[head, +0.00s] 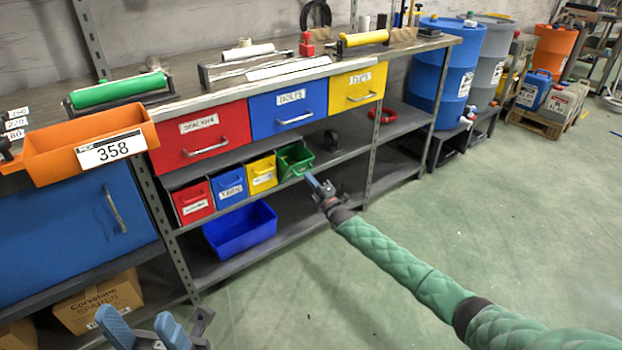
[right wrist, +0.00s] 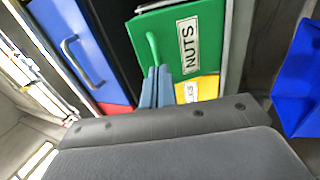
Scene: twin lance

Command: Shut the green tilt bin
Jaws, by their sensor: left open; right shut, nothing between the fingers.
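The green tilt bin (head: 297,161) is the rightmost of the small bins on the middle shelf in the head view. It is tipped outward, with its inside showing. Its green front, labelled NUTS, fills the top of the right wrist view (right wrist: 206,38), with a green handle on it. My right gripper (head: 313,180) is shut and empty, just in front of this bin. In the right wrist view its blue fingertips (right wrist: 157,70) are together by the lower end of the handle; I cannot tell if they touch. My left gripper (head: 143,322) is open and empty at the bottom edge.
Red (head: 193,202), blue (head: 230,187) and yellow (head: 262,174) small bins stand left of the green one. A blue tub (head: 240,231) sits on the shelf below. Large drawers (head: 288,107) are above. An orange bin (head: 60,150) juts out at left. The floor at right is clear.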

